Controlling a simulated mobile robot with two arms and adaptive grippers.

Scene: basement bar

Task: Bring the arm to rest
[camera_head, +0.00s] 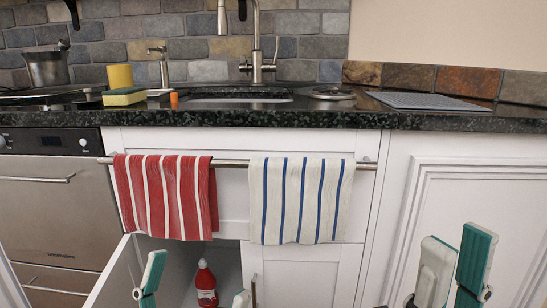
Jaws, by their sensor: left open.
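My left gripper (197,285) is at the bottom left, in front of the open cabinet under the sink. Its two fingers stand wide apart, with nothing seen between them. A red bottle (205,284) stands inside the cabinet, behind the gap between these fingers. My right gripper (456,268) is at the lower right, in front of the white panelled cabinet. Its two green-and-white fingers point up and appear close together from this angle, so its opening is unclear. No held object shows there. Most of both arms is outside the view.
An open cabinet door (118,277) sticks out at the lower left. A rail (232,163) carries a red striped towel (166,195) and a blue-striped towel (300,200). Above is the dark counter (260,118) with a faucet (257,60) and sponge (124,96). An oven (50,200) is left.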

